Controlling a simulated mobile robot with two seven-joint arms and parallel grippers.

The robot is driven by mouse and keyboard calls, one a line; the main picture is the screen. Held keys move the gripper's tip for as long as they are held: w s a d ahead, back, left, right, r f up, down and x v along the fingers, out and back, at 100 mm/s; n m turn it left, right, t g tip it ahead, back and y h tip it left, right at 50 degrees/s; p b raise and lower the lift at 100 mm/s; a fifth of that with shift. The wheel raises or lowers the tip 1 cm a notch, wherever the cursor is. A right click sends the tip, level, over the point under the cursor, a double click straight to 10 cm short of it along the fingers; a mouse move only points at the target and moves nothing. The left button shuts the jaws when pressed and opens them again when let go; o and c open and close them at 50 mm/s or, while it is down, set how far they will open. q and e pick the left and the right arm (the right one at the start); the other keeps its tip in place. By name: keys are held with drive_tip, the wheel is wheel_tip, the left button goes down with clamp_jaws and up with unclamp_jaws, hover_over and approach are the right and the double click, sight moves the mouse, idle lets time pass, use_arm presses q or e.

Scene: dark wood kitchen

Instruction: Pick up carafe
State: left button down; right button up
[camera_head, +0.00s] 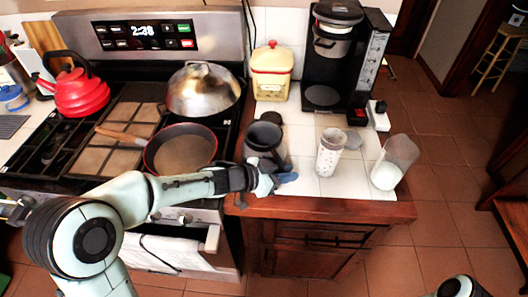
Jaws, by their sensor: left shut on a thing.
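The dark carafe (264,137) stands near the left edge of the white tiled counter, beside the stove. My left arm reaches in from the left across the front of the stove. My left gripper (279,180) is at the near side of the carafe, low down, and is shut on it. The exact contact is partly hidden by the gripper. I cannot tell whether the carafe is off the counter. My right gripper is not in view; only a small piece of my right arm shows at the bottom right.
A patterned cup (329,155) and a clear glass container (393,163) stand right of the carafe. A black coffee maker (337,60) and a yellow canister (271,72) stand behind. The stove holds a pan (180,152), a metal wok or lid (203,90) and a red kettle (80,92).

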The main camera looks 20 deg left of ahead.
use_arm(q)
drive_tip(key=shift+r, duration=0.1)
idle(0.3)
drive_tip(key=shift+r, duration=0.15)
